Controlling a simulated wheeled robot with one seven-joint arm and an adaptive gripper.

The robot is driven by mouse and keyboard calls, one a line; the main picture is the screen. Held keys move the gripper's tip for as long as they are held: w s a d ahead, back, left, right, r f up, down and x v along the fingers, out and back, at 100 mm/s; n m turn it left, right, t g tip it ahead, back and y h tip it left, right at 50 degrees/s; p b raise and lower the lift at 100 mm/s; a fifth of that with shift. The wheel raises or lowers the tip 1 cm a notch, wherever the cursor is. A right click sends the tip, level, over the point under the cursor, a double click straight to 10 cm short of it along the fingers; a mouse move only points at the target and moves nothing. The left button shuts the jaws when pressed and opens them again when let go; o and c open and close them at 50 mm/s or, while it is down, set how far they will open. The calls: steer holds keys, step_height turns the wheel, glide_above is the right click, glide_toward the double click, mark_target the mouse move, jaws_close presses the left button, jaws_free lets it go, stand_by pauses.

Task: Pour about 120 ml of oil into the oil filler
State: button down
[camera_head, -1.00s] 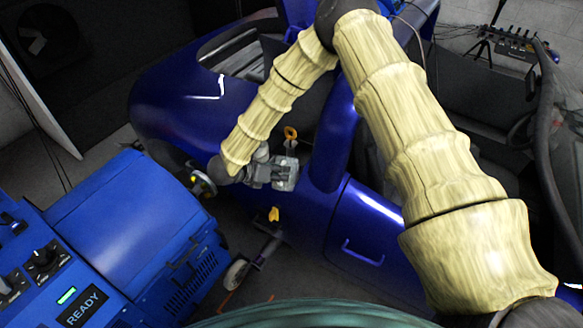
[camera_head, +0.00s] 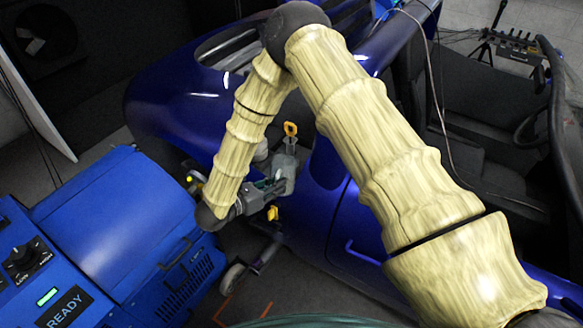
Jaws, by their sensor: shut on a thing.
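My gripper (camera_head: 268,187) is at the centre, beside the blue vehicle (camera_head: 300,245). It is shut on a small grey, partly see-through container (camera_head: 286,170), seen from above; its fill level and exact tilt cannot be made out. An orange ring handle (camera_head: 290,129) stands just above the container in the picture, and a yellow tab (camera_head: 273,213) shows just below the gripper. I cannot tell which of these, if any, belongs to the oil filler. The filler opening is not clearly visible.
A blue machine (camera_head: 110,215) with a READY label (camera_head: 66,305) stands at the left. A caster wheel (camera_head: 234,276) sits on the floor between it and the vehicle. The dark seating area of the vehicle is at the right, with a tripod (camera_head: 492,35) behind.

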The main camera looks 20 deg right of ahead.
steer(key=shift+s+a+f+m+t+h+b, duration=0.25)
steer(key=shift+f+b, duration=0.3)
steer(key=shift+b, duration=0.15)
steer(key=shift+s+a+f+m+t+h+b, duration=0.15)
steer(key=shift+s+f+h+b, duration=0.1)
steer(key=shift+f+b, duration=0.35)
steer(key=b, duration=0.2)
steer(key=shift+s+m+h+b, duration=0.15)
steer(key=shift+m+h+b, duration=0.15)
steer(key=shift+h+b, duration=0.1)
steer(key=b, duration=0.6)
steer(key=shift+a, duration=0.15)
steer(key=b, duration=0.6)
steer(key=shift+s+f+t+h, duration=0.1)
steer(key=shift+f+t+h, duration=0.05)
steer(key=shift+t+h, duration=0.2)
steer(key=shift+s+b, duration=0.15)
steer(key=shift+b, duration=0.6)
